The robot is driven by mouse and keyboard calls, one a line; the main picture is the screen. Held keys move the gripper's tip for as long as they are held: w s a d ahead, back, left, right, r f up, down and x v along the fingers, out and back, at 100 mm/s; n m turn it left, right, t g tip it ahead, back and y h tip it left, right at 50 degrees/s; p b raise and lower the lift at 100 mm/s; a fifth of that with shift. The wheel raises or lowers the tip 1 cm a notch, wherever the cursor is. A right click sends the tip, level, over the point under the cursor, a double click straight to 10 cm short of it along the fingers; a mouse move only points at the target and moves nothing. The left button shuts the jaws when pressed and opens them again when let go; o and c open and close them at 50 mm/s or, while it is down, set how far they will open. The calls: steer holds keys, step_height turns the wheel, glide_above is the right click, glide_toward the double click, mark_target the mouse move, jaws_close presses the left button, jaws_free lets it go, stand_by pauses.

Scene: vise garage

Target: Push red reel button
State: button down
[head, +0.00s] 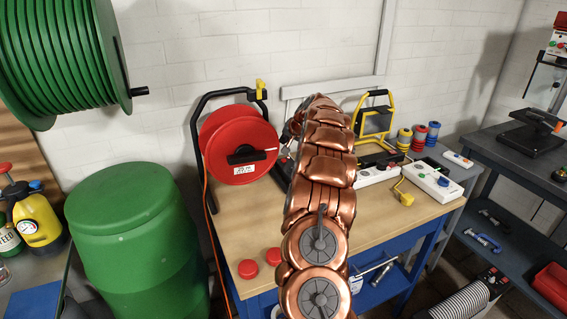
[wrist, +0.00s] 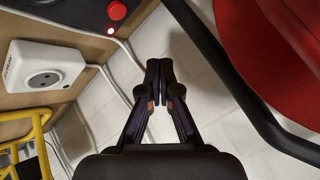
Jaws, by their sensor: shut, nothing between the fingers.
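The red cable reel (head: 238,143) stands in a black frame at the back left of the workbench; it also fills the upper right of the wrist view (wrist: 265,60). A round red button (wrist: 117,10) shows at the top of the wrist view, with a small lit red light (wrist: 110,31) beside it. I cannot tell whether this button belongs to the reel. My gripper (wrist: 160,68) is shut and empty, fingers together, in front of the white wall. It appears apart from the button and the reel. In the head view my copper-coloured arm hides the gripper and the bench middle.
A white socket box (wrist: 45,70) and a yellow frame (wrist: 35,135) are left in the wrist view. White power strips (head: 432,182) lie on the bench's right. Two red round pieces (head: 247,269) lie at its front left. A green barrel (head: 130,240) stands left.

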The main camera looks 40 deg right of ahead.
mark_target(285, 160)
steer(key=shift+f+b, duration=1.5)
steer(key=shift+f, duration=1.3)
steer(key=shift+f, duration=0.1)
steer(key=shift+f+b, duration=0.35)
steer(key=shift+b, duration=0.15)
steer(key=shift+f+b, duration=0.4)
steer(key=shift+f, duration=0.05)
steer(key=shift+r, duration=0.15)
steer(key=shift+r+p, duration=0.35)
steer(key=shift+r, duration=0.35)
steer(key=shift+r, duration=0.15)
steer(key=shift+r+p, duration=1.1)
steer(key=shift+r, duration=1.3)
